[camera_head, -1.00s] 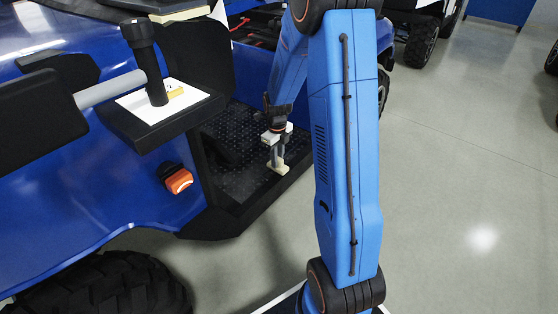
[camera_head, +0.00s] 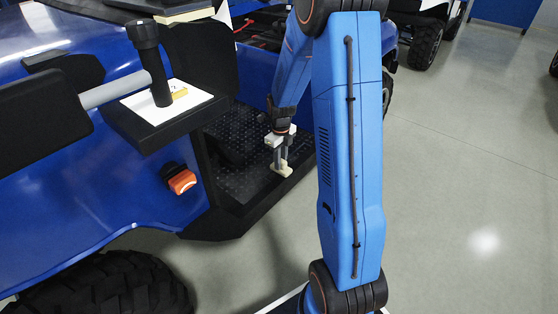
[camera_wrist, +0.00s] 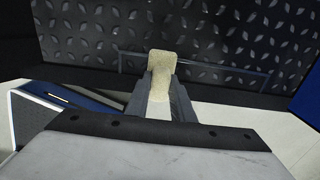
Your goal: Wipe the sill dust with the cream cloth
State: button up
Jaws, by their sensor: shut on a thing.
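The cream cloth (camera_wrist: 162,66) is a small pale pad held between the fingers of my gripper (camera_wrist: 161,100) in the wrist view. It also shows in the head view (camera_head: 281,168), low at the outer edge of the vehicle's footwell. My gripper (camera_head: 281,158) is shut on it and points down. The dark sill (camera_head: 250,205) runs along the footwell's outer edge, and the cloth is at or just above it; contact cannot be told. A thin grey outline (camera_wrist: 215,70) lies around the cloth on the dark surface. I cannot make out dust.
The footwell floor (camera_head: 236,135) is black tread plate. A black shelf with a white sheet (camera_head: 170,101) and a dark upright handle (camera_head: 150,62) juts out at left. An orange-and-black item (camera_head: 180,180) is on the blue body panel. Open floor (camera_head: 470,190) lies to the right.

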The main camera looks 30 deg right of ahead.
jog(key=shift+s+d+r, duration=0.1)
jog(key=shift+s+d, duration=0.15)
jog(key=shift+s, duration=0.45)
jog(key=shift+w+a, duration=0.3)
jog(key=shift+w, duration=0.5)
jog(key=shift+w+a, duration=0.25)
jog(key=shift+w, duration=0.5)
jog(key=shift+s+d, duration=0.3)
jog(key=shift+s, duration=0.5)
jog(key=shift+s+d, duration=0.25)
jog(key=shift+s, duration=0.55)
jog(key=shift+w+a, duration=0.25)
jog(key=shift+w, duration=0.6)
jog(key=shift+w, duration=0.1)
jog(key=shift+w+a, duration=0.3)
jog(key=shift+w, duration=0.3)
jog(key=shift+r, duration=2.9)
